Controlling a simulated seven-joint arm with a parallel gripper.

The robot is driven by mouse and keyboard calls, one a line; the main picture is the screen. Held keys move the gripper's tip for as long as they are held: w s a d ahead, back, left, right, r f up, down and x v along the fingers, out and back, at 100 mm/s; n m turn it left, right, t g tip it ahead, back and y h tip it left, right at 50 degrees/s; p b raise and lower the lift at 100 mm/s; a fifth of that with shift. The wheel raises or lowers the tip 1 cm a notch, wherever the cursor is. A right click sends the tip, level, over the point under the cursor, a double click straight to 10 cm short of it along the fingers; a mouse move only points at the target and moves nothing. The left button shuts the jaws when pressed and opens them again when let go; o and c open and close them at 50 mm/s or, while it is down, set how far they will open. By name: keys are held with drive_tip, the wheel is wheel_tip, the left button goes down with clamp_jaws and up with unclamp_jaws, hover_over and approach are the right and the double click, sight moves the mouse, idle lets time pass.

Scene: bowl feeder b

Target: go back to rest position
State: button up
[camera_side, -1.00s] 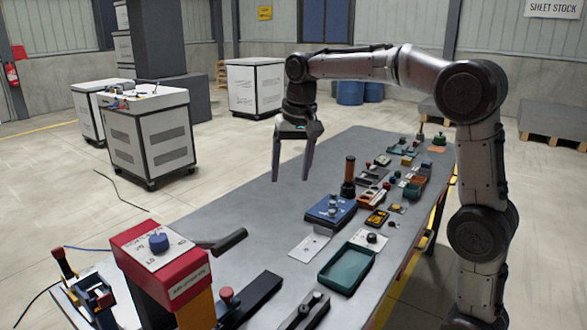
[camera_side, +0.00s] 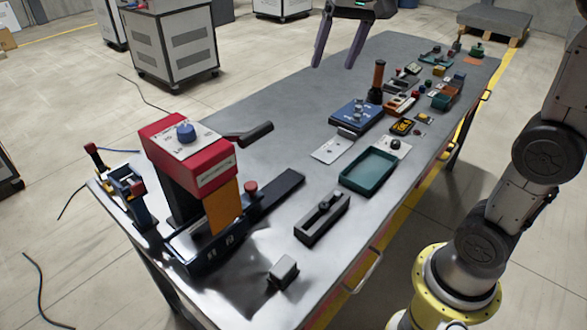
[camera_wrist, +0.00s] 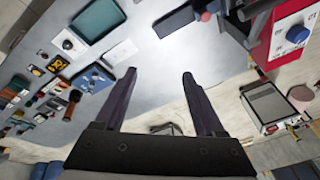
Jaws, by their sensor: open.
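My gripper (camera_side: 336,44) hangs at the top of the side view, above the far left edge of the table (camera_side: 285,120). Its two fingers are apart with nothing between them. In the wrist view my gripper (camera_wrist: 160,75) also shows open and empty, with bare table and floor beyond the fingertips. The upper part of my arm is out of the side view.
A red-topped press (camera_side: 188,150) with a blue knob stands at the table's near left. A teal tray (camera_side: 369,171), a blue box (camera_side: 356,115) and a dark slotted block (camera_side: 322,218) lie along the right side. Several small parts sit at the far end. The middle is clear.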

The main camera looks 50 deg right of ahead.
drive_tip(key=s+a+f+n+t, duration=0.1)
drive_tip(key=s+a+f+n, duration=0.1)
drive_tip(key=s, duration=0.5)
drive_tip(key=s+a+f+n+t, duration=0.1)
drive_tip(key=s+a, duration=0.1)
drive_tip(key=s, duration=0.4)
drive_tip(key=s+f+n, duration=0.4)
drive_tip(key=s+f, duration=0.2)
drive_tip(key=f, duration=0.3)
drive_tip(key=shift+a, duration=0.2)
